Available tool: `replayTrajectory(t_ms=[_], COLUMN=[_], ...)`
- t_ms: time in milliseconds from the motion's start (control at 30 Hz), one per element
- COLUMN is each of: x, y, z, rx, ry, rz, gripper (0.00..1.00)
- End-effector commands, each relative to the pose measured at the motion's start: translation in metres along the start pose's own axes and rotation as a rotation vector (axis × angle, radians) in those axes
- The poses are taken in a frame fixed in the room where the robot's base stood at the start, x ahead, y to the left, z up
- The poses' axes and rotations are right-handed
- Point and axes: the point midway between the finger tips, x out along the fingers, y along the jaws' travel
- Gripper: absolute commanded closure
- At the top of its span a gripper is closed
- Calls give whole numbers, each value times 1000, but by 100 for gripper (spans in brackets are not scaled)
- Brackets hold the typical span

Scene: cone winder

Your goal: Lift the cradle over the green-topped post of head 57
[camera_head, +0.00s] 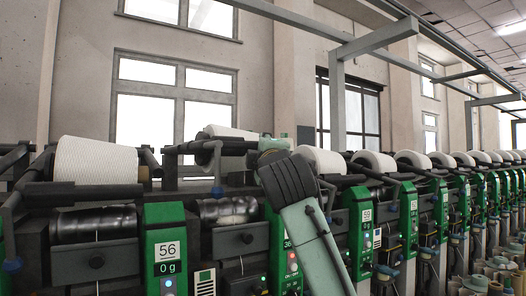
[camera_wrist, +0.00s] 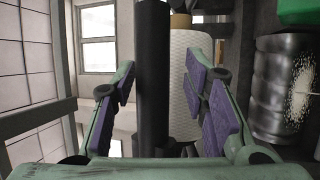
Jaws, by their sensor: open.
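The green post (camera_head: 285,262) of the head right of head 56 is partly covered by my arm, so its number cannot be read in full; I take it for head 57. Its cradle (camera_head: 192,148) is a dark frame by a white cone (camera_head: 232,133). In the wrist view the cradle's dark bar (camera_wrist: 152,45) runs between the purple-padded fingers of my gripper (camera_wrist: 162,82), with the white cone (camera_wrist: 185,100) behind it. The gripper is open, with visible gaps beside the bar. A green part (camera_wrist: 298,11) shows at top right; I cannot tell whether it is the post.
Head 56 (camera_head: 165,250) stands at left with its own white cone (camera_head: 95,160). More heads with green posts (camera_head: 364,225) and cones run away to the right. A shiny winding drum (camera_wrist: 282,90) lies right of my gripper in the wrist view. An overhead rail (camera_head: 375,40) crosses above.

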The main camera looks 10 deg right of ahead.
Motion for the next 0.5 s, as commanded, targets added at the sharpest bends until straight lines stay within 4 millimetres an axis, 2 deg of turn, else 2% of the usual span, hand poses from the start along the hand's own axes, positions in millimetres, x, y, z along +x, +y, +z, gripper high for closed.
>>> replayTrajectory(t_ms=[133,233,500], x=[-2,-12,-67], y=[0,1,1], z=[0,0,0], rx=[0,0,-1], ry=[0,1,1], rz=[1,3,3], gripper=[60,60,60])
